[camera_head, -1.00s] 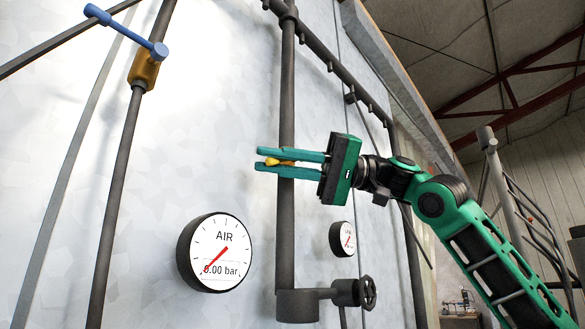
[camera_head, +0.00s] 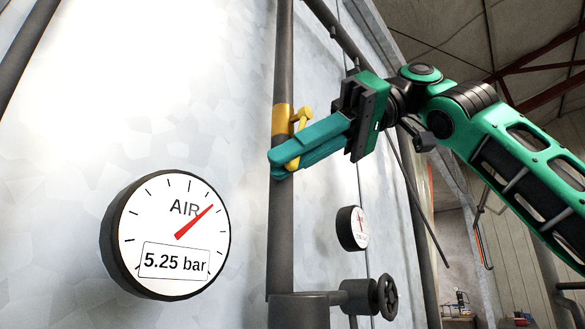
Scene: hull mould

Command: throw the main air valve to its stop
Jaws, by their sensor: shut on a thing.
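A yellow valve body (camera_head: 283,119) sits on the dark vertical pipe (camera_head: 282,225). Its yellow lever (camera_head: 301,113) curves out to the right and points down, close along the pipe. My gripper (camera_head: 277,164) comes from the right, its teal fingers shut on the lever near its lower end. The fingers hide part of the lever and pipe. The round AIR gauge (camera_head: 168,234) at the lower left reads 5.25 bar, with its red needle up and to the right.
A smaller gauge (camera_head: 352,228) sits right of the pipe. Below it a dark handwheel (camera_head: 387,297) sticks out from the pipe's foot. Another dark pipe (camera_head: 24,55) crosses the upper left corner. The pale panel between is bare.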

